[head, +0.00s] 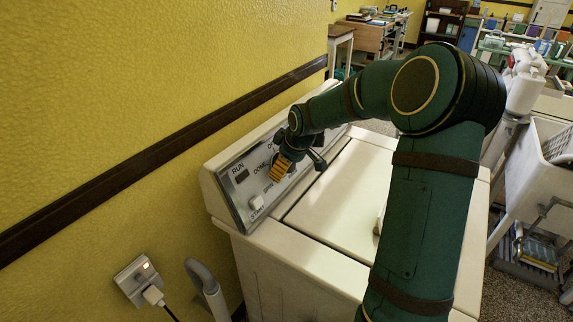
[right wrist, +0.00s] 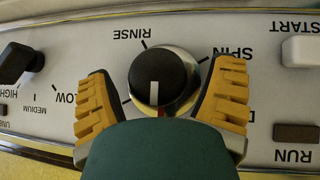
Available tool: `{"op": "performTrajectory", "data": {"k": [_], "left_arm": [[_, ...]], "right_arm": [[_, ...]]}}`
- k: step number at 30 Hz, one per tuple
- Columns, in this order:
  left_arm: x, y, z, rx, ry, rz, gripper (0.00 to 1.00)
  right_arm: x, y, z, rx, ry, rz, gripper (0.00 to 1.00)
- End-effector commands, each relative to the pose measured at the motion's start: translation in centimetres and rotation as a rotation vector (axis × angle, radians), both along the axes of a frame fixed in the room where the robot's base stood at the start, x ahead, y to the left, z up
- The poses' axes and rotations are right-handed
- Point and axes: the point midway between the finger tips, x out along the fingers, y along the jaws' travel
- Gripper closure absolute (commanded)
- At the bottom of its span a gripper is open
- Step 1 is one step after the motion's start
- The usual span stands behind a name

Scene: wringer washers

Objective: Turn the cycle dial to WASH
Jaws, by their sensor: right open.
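The cycle dial (right wrist: 162,78) is a black knob with a chrome skirt on the washer's control panel. In the right wrist view, its white line points toward the bottom of the picture, close to a red mark. The labels RINSE and SPIN read upside down around it; I cannot see a WASH label. My right gripper (right wrist: 165,72) is open, its orange-padded fingers on either side of the dial; contact is not clear. In the head view, my right gripper (head: 286,166) is at the panel and hides the dial. My left gripper is not in view.
The control panel (head: 236,181) also has a white START button (right wrist: 301,51), a brown RUN window (right wrist: 296,132) and another black knob (right wrist: 20,62) marked HIGH, MEDIUM, LOW. The washer (head: 335,213) stands beside a yellow wall. A wall outlet (head: 138,279) is at lower left.

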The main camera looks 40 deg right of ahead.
Motion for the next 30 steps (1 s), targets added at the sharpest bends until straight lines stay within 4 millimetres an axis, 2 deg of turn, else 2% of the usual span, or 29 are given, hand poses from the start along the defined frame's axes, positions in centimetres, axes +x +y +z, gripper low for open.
{"op": "performTrajectory", "data": {"k": [3,5,6,9,22,30], "left_arm": [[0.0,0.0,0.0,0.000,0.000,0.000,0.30],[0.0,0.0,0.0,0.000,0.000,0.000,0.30],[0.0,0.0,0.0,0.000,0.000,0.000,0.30],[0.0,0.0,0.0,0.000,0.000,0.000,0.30],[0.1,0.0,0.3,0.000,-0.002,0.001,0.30],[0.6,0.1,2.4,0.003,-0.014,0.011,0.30]], "right_arm": [[0.0,0.0,0.0,0.000,0.000,0.000,0.17],[0.0,0.0,0.0,0.000,0.000,0.000,0.38],[0.0,0.0,0.0,0.000,0.000,0.000,0.52],[0.0,0.0,0.0,0.000,-0.001,-0.001,0.81],[0.1,0.0,0.1,0.012,0.000,-0.008,0.85],[0.1,-0.1,0.4,0.109,0.029,-0.051,0.85]]}}
